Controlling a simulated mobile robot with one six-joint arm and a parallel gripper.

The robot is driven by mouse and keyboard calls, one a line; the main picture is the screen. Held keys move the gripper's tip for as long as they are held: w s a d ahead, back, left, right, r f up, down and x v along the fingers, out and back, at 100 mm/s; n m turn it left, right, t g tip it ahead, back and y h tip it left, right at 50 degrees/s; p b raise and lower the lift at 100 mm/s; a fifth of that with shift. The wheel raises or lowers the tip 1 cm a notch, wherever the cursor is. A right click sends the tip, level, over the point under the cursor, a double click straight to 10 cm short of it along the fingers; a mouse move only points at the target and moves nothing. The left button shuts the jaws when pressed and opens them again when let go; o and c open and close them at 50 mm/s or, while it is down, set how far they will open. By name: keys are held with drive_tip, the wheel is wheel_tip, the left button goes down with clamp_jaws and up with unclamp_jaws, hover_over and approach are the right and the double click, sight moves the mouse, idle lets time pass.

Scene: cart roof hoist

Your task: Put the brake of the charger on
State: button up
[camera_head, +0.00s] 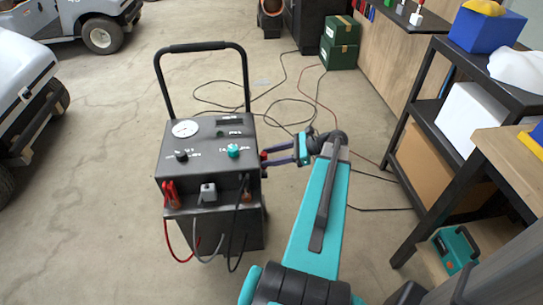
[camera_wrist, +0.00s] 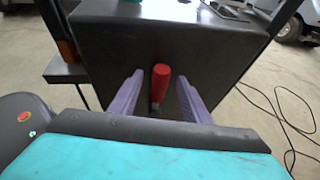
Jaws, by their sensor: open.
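The charger (camera_head: 205,150) is a black wheeled box with a tall push handle, a round gauge and knobs on its top panel. In the wrist view its dark side panel (camera_wrist: 215,50) fills the upper middle. A lever with a red grip (camera_wrist: 160,80), seemingly the brake, stands on that panel, roughly upright with the red end up. My gripper (camera_head: 267,158) is at the charger's right side. Its purple fingers are open, one on each side of the red grip in the wrist view. Whether they touch it I cannot tell.
Red and black clamps (camera_head: 170,193) and cables hang at the charger's front. Cables (camera_head: 270,105) lie looped on the floor behind. A black shelf rack (camera_head: 425,110) and a wooden bench (camera_head: 515,150) stand at the right. Carts (camera_head: 25,95) stand at the left, with clear floor between.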

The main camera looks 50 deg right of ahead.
clamp_jaws()
drive_tip(key=shift+d, duration=0.1)
